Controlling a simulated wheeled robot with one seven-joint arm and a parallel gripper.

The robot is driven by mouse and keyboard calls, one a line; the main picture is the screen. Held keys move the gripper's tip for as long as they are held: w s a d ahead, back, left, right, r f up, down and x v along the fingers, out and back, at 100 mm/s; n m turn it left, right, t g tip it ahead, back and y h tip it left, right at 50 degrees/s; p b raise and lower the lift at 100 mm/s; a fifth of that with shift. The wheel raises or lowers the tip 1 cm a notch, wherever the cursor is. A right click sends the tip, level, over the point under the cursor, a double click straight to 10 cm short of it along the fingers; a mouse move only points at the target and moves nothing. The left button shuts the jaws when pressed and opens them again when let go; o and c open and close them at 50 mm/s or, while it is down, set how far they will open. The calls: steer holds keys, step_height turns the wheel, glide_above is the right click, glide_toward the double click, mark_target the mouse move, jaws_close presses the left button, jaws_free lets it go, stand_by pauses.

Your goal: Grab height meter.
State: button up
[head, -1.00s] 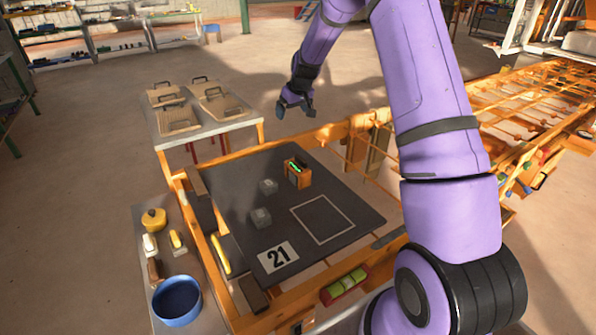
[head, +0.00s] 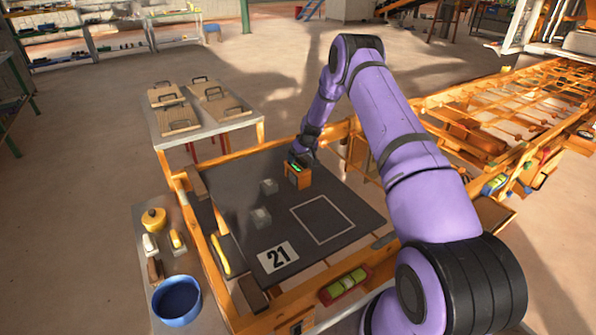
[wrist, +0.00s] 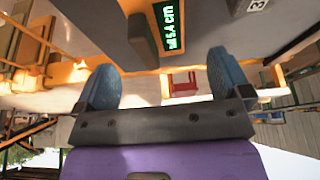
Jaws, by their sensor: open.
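The height meter (head: 298,178) is a small orange box with a green lit display, standing on the dark board (head: 335,185) near its far edge. My gripper (head: 302,156) is just above and behind it, partly overlapping its top in the head view. In the wrist view, the blue fingers of my gripper (wrist: 165,78) are spread apart with nothing between them. The height meter's display (wrist: 170,28) shows upside down just ahead of the fingertips. Whether a finger touches the meter cannot be told.
A side table (head: 155,265) holds a blue pot (head: 177,302). Another table (head: 240,121) holds wooden boards.

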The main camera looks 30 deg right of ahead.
mark_target(297, 165)
steer(key=shift+x, duration=3.25)
steer(key=c, duration=1.2)
steer(key=shift+w+r, duration=0.1)
steer(key=shift+r, duration=0.05)
steer(key=shift+c, duration=0.6)
